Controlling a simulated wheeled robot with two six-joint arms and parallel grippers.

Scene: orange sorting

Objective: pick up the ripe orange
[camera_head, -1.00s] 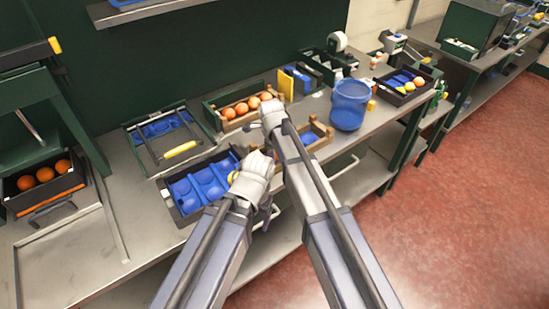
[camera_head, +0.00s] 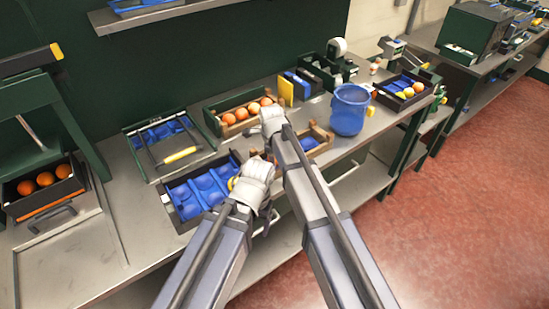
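Several oranges (camera_head: 241,114) sit in a row in a wooden-ended crate (camera_head: 211,122) at the back of the bench. I cannot tell which single one the task means. My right gripper (camera_head: 268,117) is at the crate's right end, close to the rightmost orange; its fingers are mostly hidden behind its own wrist. My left gripper (camera_head: 255,172) is lower, over the right end of a black tray with blue moulded cups (camera_head: 200,190). A small yellow thing (camera_head: 231,184) shows beside it, mostly hidden. I cannot see whether either gripper holds anything.
A blue bucket (camera_head: 349,110) stands right of a small wooden crate (camera_head: 323,136). A tray with a yellow-handled tool (camera_head: 180,155) lies at left. More oranges (camera_head: 45,179) sit in a black box at far left. The bench's front left is clear.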

